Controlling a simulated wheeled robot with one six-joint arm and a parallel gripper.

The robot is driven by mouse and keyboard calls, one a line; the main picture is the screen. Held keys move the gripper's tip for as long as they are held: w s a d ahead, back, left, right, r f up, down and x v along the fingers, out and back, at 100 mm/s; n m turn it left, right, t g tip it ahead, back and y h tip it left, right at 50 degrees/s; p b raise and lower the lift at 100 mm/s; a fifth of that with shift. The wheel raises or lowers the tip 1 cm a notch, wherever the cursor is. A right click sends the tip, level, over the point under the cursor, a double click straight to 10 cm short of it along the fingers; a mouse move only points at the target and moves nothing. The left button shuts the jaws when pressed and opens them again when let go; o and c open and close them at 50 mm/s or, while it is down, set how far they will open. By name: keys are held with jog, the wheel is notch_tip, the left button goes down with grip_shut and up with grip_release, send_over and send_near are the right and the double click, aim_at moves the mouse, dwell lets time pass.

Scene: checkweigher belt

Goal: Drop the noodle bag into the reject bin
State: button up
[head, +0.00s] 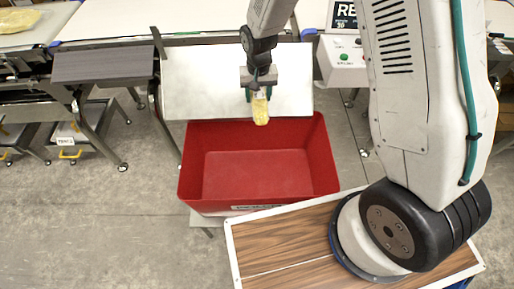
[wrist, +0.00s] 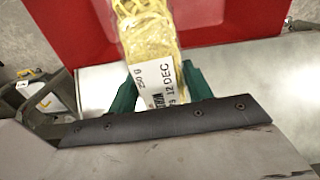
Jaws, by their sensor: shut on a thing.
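The noodle bag (head: 261,110) is a yellow pack with a white printed label. My gripper (head: 261,92) is shut on it and holds it hanging down near the back edge of the reject bin. In the wrist view the noodle bag (wrist: 150,45) sits between the green fingers of my gripper (wrist: 155,85), with the red bin beyond it. The reject bin (head: 325,165) is a red, open-topped box, and its visible floor is empty. A label on its front is partly hidden by my wooden-topped base.
A pale sloping chute plate (head: 200,85) stands behind the bin. A grey plate (head: 103,65) is at the left, by the belt. A control box with a green button (head: 342,62) is at the right. Another yellow bag (head: 18,20) lies on the far-left belt.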

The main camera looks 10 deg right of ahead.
jog(key=s+a+f, duration=0.3)
jog(key=s+f, duration=1)
send_over(257, 181)
jog(key=shift+m, duration=0.3)
notch_tip(257, 181, down, 24)
jog(key=shift+r, duration=0.1)
jog(key=shift+f, duration=0.6)
jog(key=o, duration=1.3)
jog(key=shift+c, duration=0.2)
